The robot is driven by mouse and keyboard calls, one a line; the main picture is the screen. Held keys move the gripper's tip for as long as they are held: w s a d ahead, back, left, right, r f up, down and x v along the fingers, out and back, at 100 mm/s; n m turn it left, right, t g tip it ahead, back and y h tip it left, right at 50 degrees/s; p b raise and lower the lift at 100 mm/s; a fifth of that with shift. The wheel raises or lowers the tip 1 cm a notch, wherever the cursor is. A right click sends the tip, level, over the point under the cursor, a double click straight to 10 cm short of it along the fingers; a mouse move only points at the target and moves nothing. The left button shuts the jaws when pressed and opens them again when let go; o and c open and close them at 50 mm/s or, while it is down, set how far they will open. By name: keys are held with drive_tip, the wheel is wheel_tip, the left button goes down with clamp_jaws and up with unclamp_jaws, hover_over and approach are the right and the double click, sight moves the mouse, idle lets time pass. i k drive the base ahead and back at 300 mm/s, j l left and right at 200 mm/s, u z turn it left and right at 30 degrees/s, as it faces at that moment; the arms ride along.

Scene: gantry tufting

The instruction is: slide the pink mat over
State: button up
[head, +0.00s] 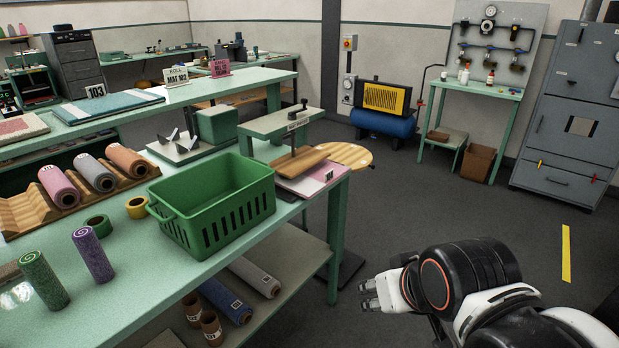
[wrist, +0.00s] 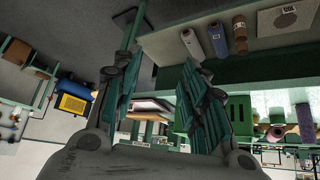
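The pink mat (head: 318,181) lies flat at the right end of the green workbench, near its corner. A brown wooden block with an upright dark handle (head: 299,160) sits over its left part and hides some of it. A small pale tag shows on its right side. My gripper (head: 369,293) is out over the floor, right of the bench and well apart from the mat. In the wrist view my gripper (wrist: 163,48) has its two fingers spread with nothing between them. That view is upside down, and the mat is hard to make out there.
A green crate (head: 213,206) stands on the bench left of the mat. A green press-like stand (head: 281,122) is behind it. A round wooden stool top (head: 344,155) is just beyond the bench end. Rolls (head: 227,299) lie on the lower shelf. The floor right of the bench is clear.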

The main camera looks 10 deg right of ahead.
sight(308, 184)
drive_tip(key=i+l+u, duration=0.1)
drive_tip(key=i+l, duration=0.3)
drive_tip(key=i, duration=0.15)
drive_tip(key=i+l, duration=0.45)
drive_tip(key=i+j+u, duration=0.05)
drive_tip(key=i, duration=0.05)
